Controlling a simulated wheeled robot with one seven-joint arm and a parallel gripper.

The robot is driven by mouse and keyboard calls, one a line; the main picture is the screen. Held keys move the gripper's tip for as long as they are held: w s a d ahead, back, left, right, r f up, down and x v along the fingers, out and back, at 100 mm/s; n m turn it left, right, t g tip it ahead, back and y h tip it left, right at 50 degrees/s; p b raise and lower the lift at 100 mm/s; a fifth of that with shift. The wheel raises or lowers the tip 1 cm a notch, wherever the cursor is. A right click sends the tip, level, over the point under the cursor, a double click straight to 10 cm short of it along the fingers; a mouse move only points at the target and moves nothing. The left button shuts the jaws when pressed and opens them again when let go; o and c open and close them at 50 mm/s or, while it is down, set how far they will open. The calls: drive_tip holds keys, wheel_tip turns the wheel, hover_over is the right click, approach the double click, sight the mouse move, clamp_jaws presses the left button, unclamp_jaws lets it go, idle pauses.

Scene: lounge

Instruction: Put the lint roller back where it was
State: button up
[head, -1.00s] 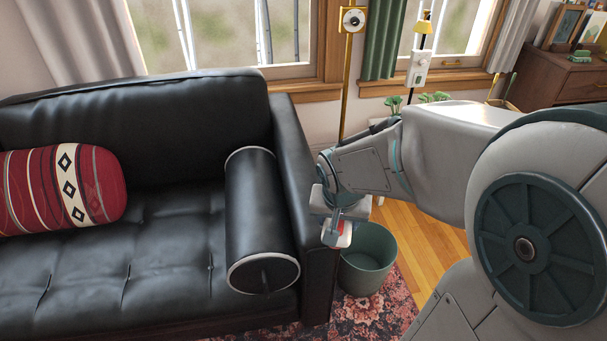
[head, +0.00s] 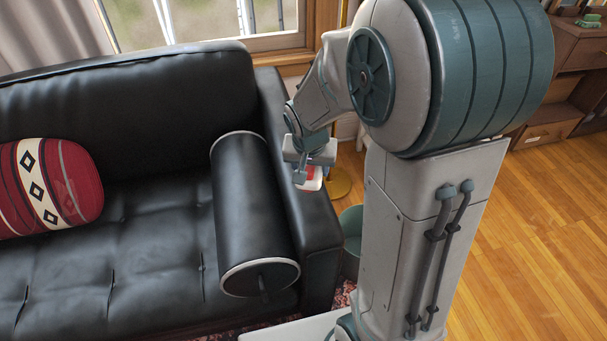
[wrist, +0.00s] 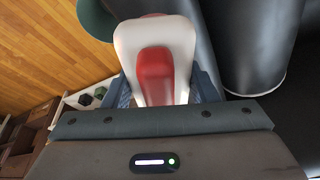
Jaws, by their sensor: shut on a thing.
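The lint roller (head: 312,178) is a white and red thing at the end of my arm in the head view. It fills the upper middle of the wrist view (wrist: 155,65), white around a red middle. My gripper (head: 300,175) is shut on it, with a dark finger on each side. In the head view it hangs at the right arm of the black sofa (head: 318,225). I cannot tell whether the roller touches the sofa arm. Part of the roller is hidden by the gripper.
A black bolster (head: 250,205) lies against the sofa arm, and a red patterned cushion (head: 75,180) lies at the left. A green bin (head: 351,220) stands on the floor right of the sofa, partly hidden by my body. The wooden floor at right is clear.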

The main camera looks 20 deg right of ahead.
drive_tip(key=w, duration=0.1)
drive_tip(key=w+f, duration=0.2)
drive_tip(key=w, duration=0.1)
drive_tip(key=shift+a+f, duration=0.25)
drive_tip(key=shift+a, duration=0.1)
drive_tip(key=shift+f+b, duration=0.75)
drive_tip(key=shift+f, duration=1.2)
drive_tip(key=shift+f, duration=0.15)
drive_tip(key=shift+f+b, duration=0.15)
drive_tip(key=shift+b, duration=0.15)
drive_tip(key=o, duration=1)
drive_tip(key=shift+r, duration=0.25)
